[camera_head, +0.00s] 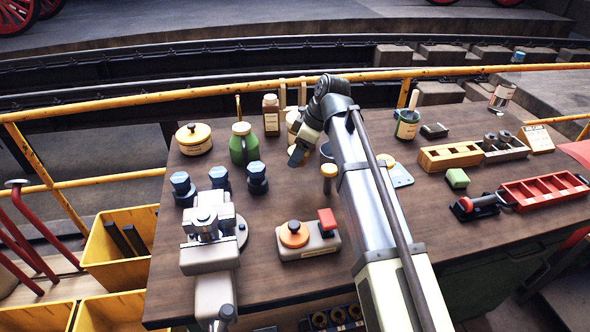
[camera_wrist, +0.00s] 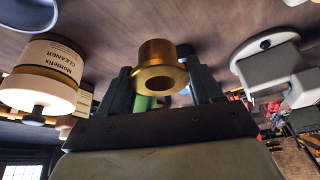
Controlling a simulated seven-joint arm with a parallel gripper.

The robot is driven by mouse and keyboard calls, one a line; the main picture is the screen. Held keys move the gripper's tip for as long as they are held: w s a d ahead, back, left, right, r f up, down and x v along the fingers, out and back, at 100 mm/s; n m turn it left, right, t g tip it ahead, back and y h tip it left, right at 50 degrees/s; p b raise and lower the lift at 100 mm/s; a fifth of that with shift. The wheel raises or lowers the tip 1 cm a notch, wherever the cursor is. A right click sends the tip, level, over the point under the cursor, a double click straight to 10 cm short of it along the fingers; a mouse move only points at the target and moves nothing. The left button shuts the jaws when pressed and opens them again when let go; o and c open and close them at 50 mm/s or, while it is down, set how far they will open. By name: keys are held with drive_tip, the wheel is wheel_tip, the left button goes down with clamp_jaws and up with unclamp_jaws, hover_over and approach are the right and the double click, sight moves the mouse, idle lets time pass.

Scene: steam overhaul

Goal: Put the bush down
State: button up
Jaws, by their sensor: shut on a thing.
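The bush (camera_wrist: 158,52) is a short brass ring with a wide flange and a central hole. In the wrist view it sits between the two dark fingers of my gripper (camera_wrist: 163,78), flange toward the camera. My gripper is shut on it. In the head view my gripper (camera_head: 298,154) is over the back middle of the wooden bench (camera_head: 255,273), and I cannot make out the bush clearly there. The wrist view is tilted, with the bench top above. I cannot tell how far the bush is from the bench.
A green bottle (camera_head: 243,145), a yellow-lidded tin (camera_head: 194,139) and several dark blue-topped pieces stand left of my gripper. A cleaner pot (camera_wrist: 45,75) is close in the wrist view. A button box (camera_head: 307,241) lies in front; a red tray (camera_head: 543,191) is far right. Bare bench shows between.

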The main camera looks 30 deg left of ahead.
drive_tip(key=w+a+r, duration=0.1)
drive_tip(key=w+a, duration=0.4)
drive_tip(key=w, duration=0.2)
drive_tip(key=shift+n, duration=0.5)
drive_tip(key=shift+s+f, duration=0.15)
drive_tip(key=shift+f, duration=2.35)
drive_tip(key=shift+s+f, duration=0.1)
drive_tip(key=shift+f, duration=2.35)
drive_tip(key=o, duration=1.4)
drive_tip(key=shift+f, duration=0.15)
drive_tip(key=shift+c, duration=0.2)
drive_tip(key=v, duration=1.2)
drive_tip(key=shift+w, duration=0.15)
